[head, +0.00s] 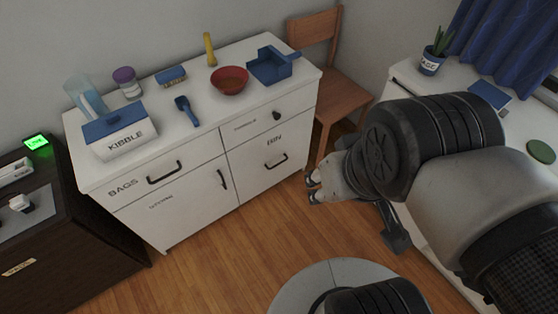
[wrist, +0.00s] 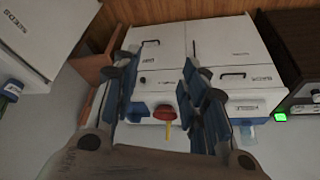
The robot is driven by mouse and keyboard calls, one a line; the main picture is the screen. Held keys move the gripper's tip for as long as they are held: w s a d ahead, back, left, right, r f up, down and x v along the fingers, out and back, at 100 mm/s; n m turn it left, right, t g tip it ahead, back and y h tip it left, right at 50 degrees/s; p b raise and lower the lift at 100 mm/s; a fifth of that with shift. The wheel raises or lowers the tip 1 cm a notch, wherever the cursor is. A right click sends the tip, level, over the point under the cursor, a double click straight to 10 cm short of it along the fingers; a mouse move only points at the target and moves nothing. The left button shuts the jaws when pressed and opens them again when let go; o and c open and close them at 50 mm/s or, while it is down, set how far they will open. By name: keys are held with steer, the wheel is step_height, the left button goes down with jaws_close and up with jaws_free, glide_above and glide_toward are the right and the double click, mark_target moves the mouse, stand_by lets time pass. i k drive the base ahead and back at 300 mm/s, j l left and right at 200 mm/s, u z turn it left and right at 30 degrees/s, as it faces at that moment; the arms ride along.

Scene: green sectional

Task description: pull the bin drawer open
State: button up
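The bin drawer (head: 258,166) is the lower right front of the white cabinet (head: 200,210), labelled BIN, with a dark bar handle (head: 277,161). It looks shut, flush with the cabinet face. In the wrist view, which is upside down, the drawer front (wrist: 166,45) shows at the upper left of the cabinet, with its handle (wrist: 151,43). My gripper (head: 312,188) is in front of and to the right of the drawer, apart from the handle. In the wrist view its fingers (wrist: 160,72) are spread wide with nothing between them.
A knobbed drawer (head: 272,119) sits above the bin drawer, the BAGS drawer (head: 150,182) at left. A wooden chair (head: 340,95) stands right of the cabinet. A red bowl (head: 229,80) and a kibble box (head: 120,135) are on top. The wood floor (head: 235,245) in front is clear.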

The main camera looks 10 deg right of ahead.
mark_target(256, 165)
steer(key=i+l+z, duration=0.1)
steer(key=i+z, duration=0.25)
steer(key=i, duration=0.85)
